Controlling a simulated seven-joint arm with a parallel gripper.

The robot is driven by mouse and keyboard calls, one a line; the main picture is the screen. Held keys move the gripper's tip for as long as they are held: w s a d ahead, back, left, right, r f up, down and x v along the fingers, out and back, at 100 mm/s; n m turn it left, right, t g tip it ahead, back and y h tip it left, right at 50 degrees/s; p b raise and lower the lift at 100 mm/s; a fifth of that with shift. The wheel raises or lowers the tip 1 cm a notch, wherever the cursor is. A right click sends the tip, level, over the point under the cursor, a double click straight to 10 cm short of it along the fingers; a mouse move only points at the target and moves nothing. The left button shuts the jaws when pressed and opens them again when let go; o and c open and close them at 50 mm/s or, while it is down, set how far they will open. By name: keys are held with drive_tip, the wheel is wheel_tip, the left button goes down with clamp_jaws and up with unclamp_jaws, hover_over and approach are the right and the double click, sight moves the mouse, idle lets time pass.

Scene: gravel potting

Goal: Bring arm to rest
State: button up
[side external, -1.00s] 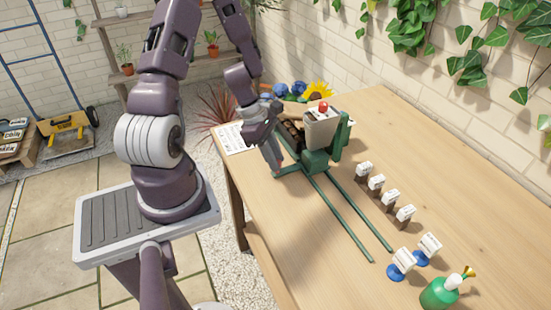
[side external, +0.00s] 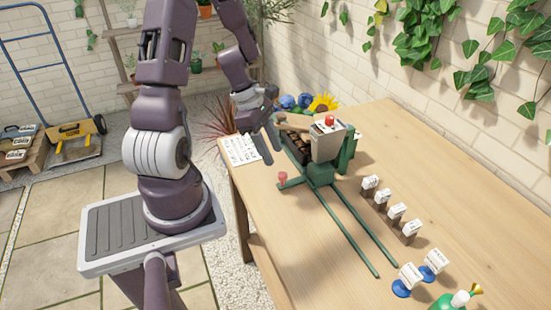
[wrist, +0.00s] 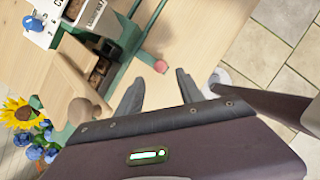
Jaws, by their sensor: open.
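My gripper (side external: 274,138) is raised above the far left part of the wooden table, left of the green machine. Its two dark fingers are apart and empty in the wrist view (wrist: 159,77). The green machine (side external: 318,172) has a pale hopper (side external: 326,142) with a red top and two long rails running toward the front. A red-pink knob (side external: 282,176) on its side shows beyond my fingertips in the wrist view (wrist: 160,66), apart from them in the side view. A rounded brown wooden end (wrist: 82,112) lies left of my fingers.
White-labelled blocks (side external: 396,211) stand in a row right of the rails. Two blue-based tags (side external: 403,287) and a green bottle (side external: 450,302) are at the front right. A printed sheet (side external: 240,150) lies at the table's left edge. Sunflower and blue flowers (side external: 323,103) are behind.

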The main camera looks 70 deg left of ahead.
idle(0.3)
drive_tip(key=w+r+n+t+y, duration=0.45)
drive_tip(key=w+r+n, duration=0.25)
drive_tip(key=r+n, duration=0.4)
drive_tip(key=s+d+r+n+y, duration=0.25)
drive_tip(key=r+n+y, duration=0.25)
drive_tip(key=r+n, duration=0.7)
drive_tip(key=s+d+f+n+g+h, duration=0.1)
drive_tip(key=s+d+n+h, duration=0.5)
drive_tip(key=s+d+n, duration=0.8)
drive_tip(key=d+n+g, duration=0.1)
drive_tip(key=d+n, duration=0.1)
drive_tip(key=n, duration=0.6)
drive_tip(key=shift+s+f, duration=0.2)
drive_tip(key=shift+s, duration=0.05)
drive_tip(key=shift+a, duration=0.1)
